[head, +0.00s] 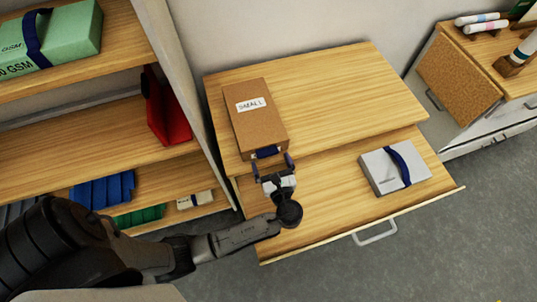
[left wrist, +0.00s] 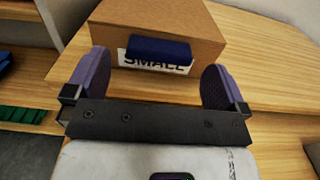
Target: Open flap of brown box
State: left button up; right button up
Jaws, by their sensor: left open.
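The brown box (head: 262,122) lies on the wooden cabinet top, with a white "SMALL" label on its upper face. Its top looks flat and closed. A dark blue tab (head: 267,152) sticks out at its near end. In the left wrist view the box (left wrist: 165,18) is straight ahead, and the blue tab (left wrist: 160,51) partly covers a "SMALL" label on the near face. My left gripper (head: 273,163) is open at that end. In the wrist view its purple-grey fingers (left wrist: 155,80) stand apart to either side of the tab, not closed on it. My right gripper is not in view.
A pulled-out drawer (head: 328,190) below the cabinet top holds a grey box with a blue strap (head: 394,168). Shelves on the left hold a green pack (head: 60,38) and a red item (head: 165,105). The cabinet top (head: 345,85) right of the brown box is clear.

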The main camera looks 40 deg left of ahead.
aim_at(268, 156)
pick_arm(q)
jog(key=shift+x, duration=1.5)
